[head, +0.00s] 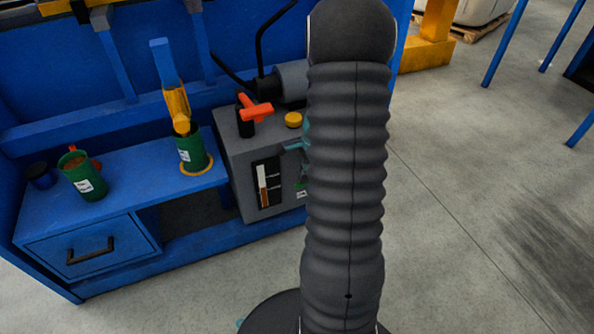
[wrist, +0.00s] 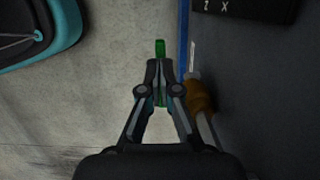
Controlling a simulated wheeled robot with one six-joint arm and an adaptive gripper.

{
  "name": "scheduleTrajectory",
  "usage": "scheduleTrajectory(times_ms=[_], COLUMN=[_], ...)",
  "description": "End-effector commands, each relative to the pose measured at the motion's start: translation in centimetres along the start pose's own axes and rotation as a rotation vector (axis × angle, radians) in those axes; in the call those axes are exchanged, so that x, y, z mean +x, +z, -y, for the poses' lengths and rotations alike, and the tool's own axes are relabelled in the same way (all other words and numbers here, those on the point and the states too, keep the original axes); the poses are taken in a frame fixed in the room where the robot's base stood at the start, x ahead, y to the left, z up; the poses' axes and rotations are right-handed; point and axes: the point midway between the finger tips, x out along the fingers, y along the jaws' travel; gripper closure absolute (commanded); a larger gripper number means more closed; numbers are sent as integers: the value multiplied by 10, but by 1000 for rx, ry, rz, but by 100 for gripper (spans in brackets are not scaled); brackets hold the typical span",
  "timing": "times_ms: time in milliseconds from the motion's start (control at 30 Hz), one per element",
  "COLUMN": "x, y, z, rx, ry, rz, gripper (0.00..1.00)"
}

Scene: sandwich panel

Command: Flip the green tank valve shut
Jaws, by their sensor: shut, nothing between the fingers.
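In the wrist view a narrow green piece (wrist: 160,47), which looks like the valve's lever, stands just beyond my gripper's fingertips. My gripper (wrist: 159,72) is shut with nothing between its fingers. The green piece lines up with the fingertips; I cannot tell whether they touch it. In the head view a grey tank unit (head: 238,150) stands right of the blue bench. A small green bit (head: 300,187) shows low on its front, beside my dark arm.
In the wrist view an orange-handled tool (wrist: 199,96) with a metal shank lies close right of my fingers. A red-orange handle (head: 256,110) and yellow cap (head: 293,120) top the unit. Green cans (head: 82,174) stand on the blue bench (head: 125,178). Floor right is open.

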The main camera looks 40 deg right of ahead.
Motion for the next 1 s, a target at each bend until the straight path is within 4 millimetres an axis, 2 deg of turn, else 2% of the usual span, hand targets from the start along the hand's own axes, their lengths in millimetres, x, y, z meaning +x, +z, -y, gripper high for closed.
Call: scheduleTrajectory(times_ms=[800, 1000], x=[7, -6], y=[5, 5], z=[0, 1], rx=[-5, -5], ry=[2, -1], rz=[2, 1], gripper=[100, 100])
